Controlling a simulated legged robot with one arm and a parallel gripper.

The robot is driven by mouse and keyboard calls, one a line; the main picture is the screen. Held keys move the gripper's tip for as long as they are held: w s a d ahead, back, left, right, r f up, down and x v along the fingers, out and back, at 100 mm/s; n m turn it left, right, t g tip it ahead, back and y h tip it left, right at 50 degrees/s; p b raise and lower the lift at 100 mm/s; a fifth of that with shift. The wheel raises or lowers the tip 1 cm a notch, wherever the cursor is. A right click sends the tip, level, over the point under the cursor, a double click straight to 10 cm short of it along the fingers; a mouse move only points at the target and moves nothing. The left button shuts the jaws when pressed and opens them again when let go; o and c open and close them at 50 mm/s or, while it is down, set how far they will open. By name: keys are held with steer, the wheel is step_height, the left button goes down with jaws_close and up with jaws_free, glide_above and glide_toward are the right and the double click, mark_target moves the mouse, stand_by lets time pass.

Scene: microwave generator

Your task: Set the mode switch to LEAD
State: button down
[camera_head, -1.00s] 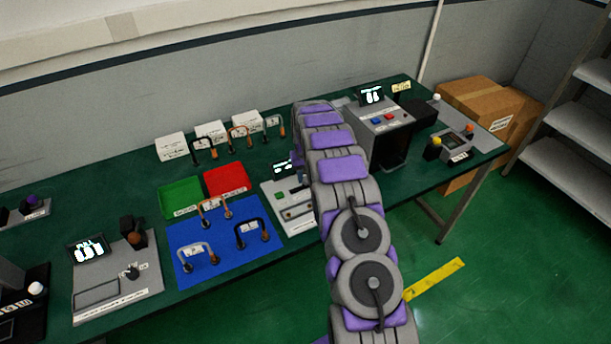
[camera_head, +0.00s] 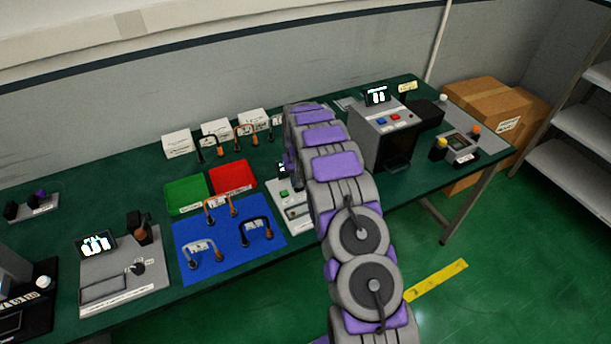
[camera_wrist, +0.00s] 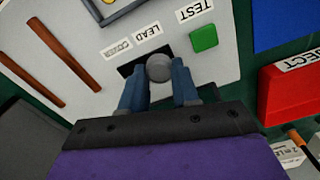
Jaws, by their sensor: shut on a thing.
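The mode switch is a round grey knob (camera_wrist: 159,67) on a light grey panel (camera_wrist: 85,75), seen upside down in the wrist view. A dark slot (camera_wrist: 127,70) shows to the left of the knob. The LEAD label (camera_wrist: 148,31) lies just above the knob in the picture, with a second, blurred label (camera_wrist: 117,47) to its left. My gripper (camera_wrist: 158,84) has its two blue fingers on either side of the knob, shut on it. In the head view my arm hides the gripper and knob; the panel (camera_head: 296,217) shows partly.
A green button (camera_wrist: 204,38) with a TEST label sits right of the knob. A red tray (camera_head: 233,178), a green tray (camera_head: 187,195) and a blue mat (camera_head: 228,250) with leads lie left of the arm. A grey box (camera_head: 385,135) stands to its right.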

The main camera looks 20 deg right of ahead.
mark_target(297, 181)
steer(key=shift+a, duration=0.1)
steer(key=c, duration=1.2)
jaws_free()
steer(key=o, duration=0.4)
steer(key=shift+a, duration=0.2)
steer(key=shift+d+r, duration=0.1)
steer(key=shift+r, duration=0.45)
step_height(297, 181, up, 16)
steer(key=shift+r+p, duration=0.1)
steer(key=shift+p, duration=0.9)
steer(key=shift+r, duration=0.1)
